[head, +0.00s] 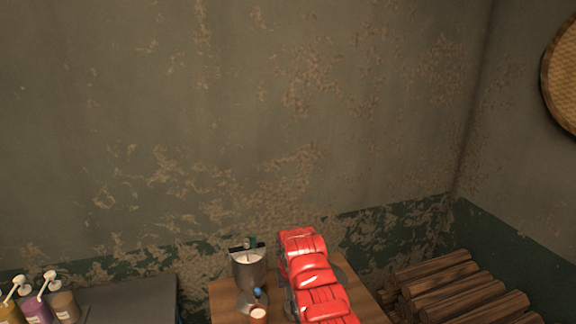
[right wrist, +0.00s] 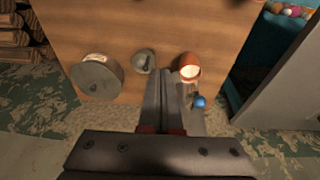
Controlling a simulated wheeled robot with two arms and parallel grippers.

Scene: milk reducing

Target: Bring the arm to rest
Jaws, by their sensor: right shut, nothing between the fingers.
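My right arm's red links (head: 312,270) rise from the bottom edge in the head view and cover part of the wooden table (head: 222,300). I cannot make out the right fingers clearly there. In the right wrist view my right gripper (right wrist: 168,80) is shut and empty, its two fingers together. The fingers show over the table, between a small grey dish (right wrist: 143,62) and an orange-brown cup (right wrist: 190,67). They appear apart from both, but their height above the tabletop is unclear. My left gripper is out of view.
A blue ball (right wrist: 200,102) shows close to the fingers. Stacked logs (head: 450,290) lie right of the table. Pump bottles (head: 38,308) stand by a grey counter (head: 125,300) at left. A peeling wall (head: 230,120) is behind.

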